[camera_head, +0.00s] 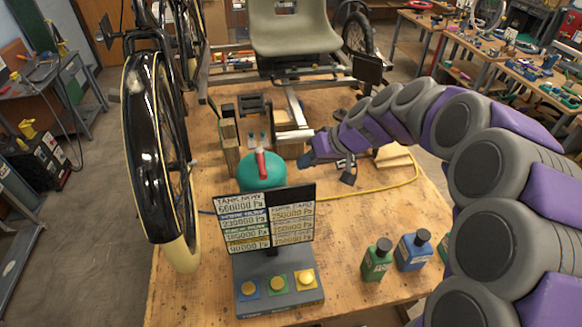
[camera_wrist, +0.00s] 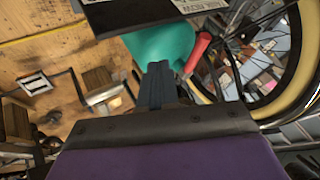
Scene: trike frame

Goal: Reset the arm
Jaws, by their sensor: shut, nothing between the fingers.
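My arm, in purple and grey segments, reaches in from the right over the wooden workbench (camera_head: 345,215) in the head view. My gripper (camera_head: 303,161) is at its far end, to the right of the teal tank (camera_head: 258,180) and apart from it in the picture. In the wrist view my gripper (camera_wrist: 157,82) shows as a dark, narrow pair of fingers, shut with nothing between them. The teal tank (camera_wrist: 160,45) and its red handle (camera_wrist: 198,52) appear beyond the fingers there.
A pressure display (camera_head: 265,222) with several buttons stands at the bench front. Green (camera_head: 377,262) and blue (camera_head: 413,252) bottles stand right of it. A wheel (camera_head: 165,150) rises at the left. The trike frame and seat (camera_head: 292,32) are behind. A yellow hose (camera_head: 385,188) crosses the bench.

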